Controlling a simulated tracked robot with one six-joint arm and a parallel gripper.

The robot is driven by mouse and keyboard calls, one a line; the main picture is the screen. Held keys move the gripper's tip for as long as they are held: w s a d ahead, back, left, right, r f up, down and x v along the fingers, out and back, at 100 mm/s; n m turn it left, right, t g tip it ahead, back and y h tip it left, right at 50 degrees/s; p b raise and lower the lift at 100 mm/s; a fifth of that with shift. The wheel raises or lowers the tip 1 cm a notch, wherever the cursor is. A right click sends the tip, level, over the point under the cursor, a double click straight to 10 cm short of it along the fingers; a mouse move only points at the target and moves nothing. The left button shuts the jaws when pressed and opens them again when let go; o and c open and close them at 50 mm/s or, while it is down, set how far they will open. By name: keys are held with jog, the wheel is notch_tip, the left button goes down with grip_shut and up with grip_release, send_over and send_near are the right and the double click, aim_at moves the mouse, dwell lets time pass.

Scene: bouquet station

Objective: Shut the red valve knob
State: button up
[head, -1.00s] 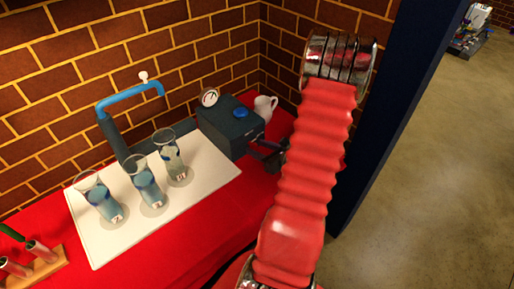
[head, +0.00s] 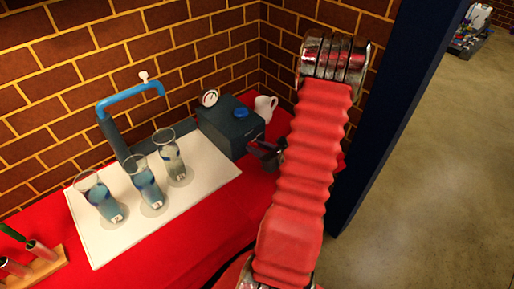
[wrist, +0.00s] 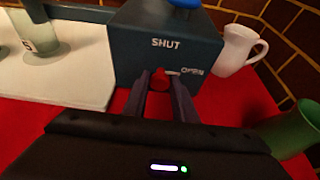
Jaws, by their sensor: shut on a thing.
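The red valve knob (wrist: 159,80) is on the front face of a dark box (wrist: 165,50), which is marked SHUT above the knob and OPEN to its right. My gripper (wrist: 160,88) is closed around the knob, with a dark finger on each side of it. In the head view the same box (head: 232,128) has a gauge and a blue button on top. My gripper (head: 268,153) meets its right side there, partly behind my red arm. The knob is hidden in the head view.
A white mug (head: 265,107) stands behind the box. Several glasses, one of them (head: 169,158), stand on a white tray (head: 95,250) at left. A blue tap (head: 130,98) rises behind them. A green cup (wrist: 292,130) is close to my gripper's right.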

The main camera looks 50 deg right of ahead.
jog(key=shift+a+n, duration=0.15)
jog(key=shift+n, duration=0.15)
jog(key=shift+c, duration=0.2)
jog(key=shift+w+a+n+h, duration=0.1)
jog(key=shift+a+n+h, duration=0.05)
jog(key=shift+n+h, duration=0.8)
jog(key=n+h, duration=0.1)
jog(key=n, duration=0.1)
jog(key=shift+a+f+n+h, duration=0.15)
jog(key=shift+a+n+h, duration=0.05)
jog(key=shift+n+h, duration=0.15)
jog(key=n, duration=0.1)
jog(key=n+h, duration=0.1)
jog(key=n, duration=0.1)
jog(key=shift+w+a+f+h, duration=0.1)
jog(key=shift+a+f+h, duration=0.05)
jog(key=shift+f+h, duration=0.15)
jog(key=shift+n+t+h, duration=0.5)
jog(key=shift+n+h, duration=0.1)
jog(key=shift+n, duration=0.8)
jog(key=o, duration=1)
